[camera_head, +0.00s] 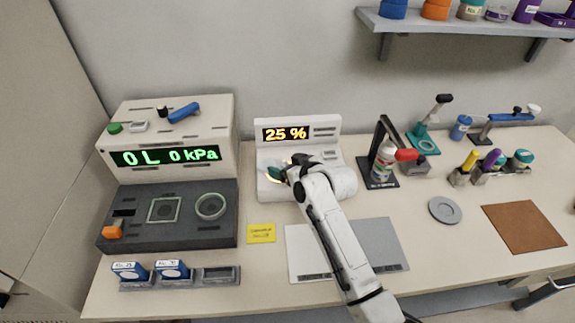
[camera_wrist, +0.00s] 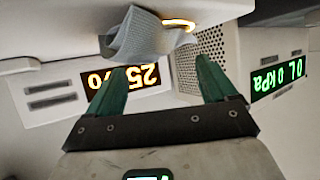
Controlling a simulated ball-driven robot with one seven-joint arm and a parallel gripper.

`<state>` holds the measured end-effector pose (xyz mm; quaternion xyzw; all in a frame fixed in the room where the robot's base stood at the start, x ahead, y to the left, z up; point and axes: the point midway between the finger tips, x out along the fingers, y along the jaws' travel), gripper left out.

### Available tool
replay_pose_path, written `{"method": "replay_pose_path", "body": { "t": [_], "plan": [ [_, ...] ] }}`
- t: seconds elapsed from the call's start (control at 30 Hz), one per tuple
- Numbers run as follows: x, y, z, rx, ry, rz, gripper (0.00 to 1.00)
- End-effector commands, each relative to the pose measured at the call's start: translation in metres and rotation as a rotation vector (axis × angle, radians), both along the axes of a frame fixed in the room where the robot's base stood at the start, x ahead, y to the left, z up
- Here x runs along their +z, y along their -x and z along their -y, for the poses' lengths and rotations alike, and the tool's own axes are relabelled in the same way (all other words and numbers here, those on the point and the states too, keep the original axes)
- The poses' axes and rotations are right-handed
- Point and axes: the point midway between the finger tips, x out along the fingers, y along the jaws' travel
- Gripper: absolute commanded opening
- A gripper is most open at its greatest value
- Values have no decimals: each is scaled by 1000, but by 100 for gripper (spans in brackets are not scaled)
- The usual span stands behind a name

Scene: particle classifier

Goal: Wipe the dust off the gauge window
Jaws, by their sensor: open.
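A white instrument (camera_head: 330,128) with an orange "25 %" display (camera_head: 285,134) stands against the wall; the display also shows upside down in the wrist view (camera_wrist: 150,78). My gripper (camera_head: 281,173) is at the left of this instrument's base, below the display. In the wrist view my gripper (camera_wrist: 165,68) has its two green fingers apart. A crumpled grey-blue cloth (camera_wrist: 145,38) lies just beyond the fingertips, beside a glowing orange ring (camera_wrist: 178,23). I cannot tell whether the fingers touch the cloth. No dust can be made out, and I cannot tell which surface is the gauge window.
A console with a green "0L 0 kPa" display (camera_head: 166,155) stands at the left. A yellow note (camera_head: 261,233), grey panels (camera_head: 375,240) and a brown mat (camera_head: 523,226) lie in front.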

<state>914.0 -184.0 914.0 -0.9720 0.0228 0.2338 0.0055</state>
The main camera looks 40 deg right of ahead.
Motion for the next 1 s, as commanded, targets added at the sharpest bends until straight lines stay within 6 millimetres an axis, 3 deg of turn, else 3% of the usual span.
{"method": "replay_pose_path", "body": {
  "t": [0.7, 1.0],
  "plan": [
    [-30, 0, 0, 0, 0, -1, 85],
    [-28, 0, 0, 0, 0, -1, 70]
  ]
}}
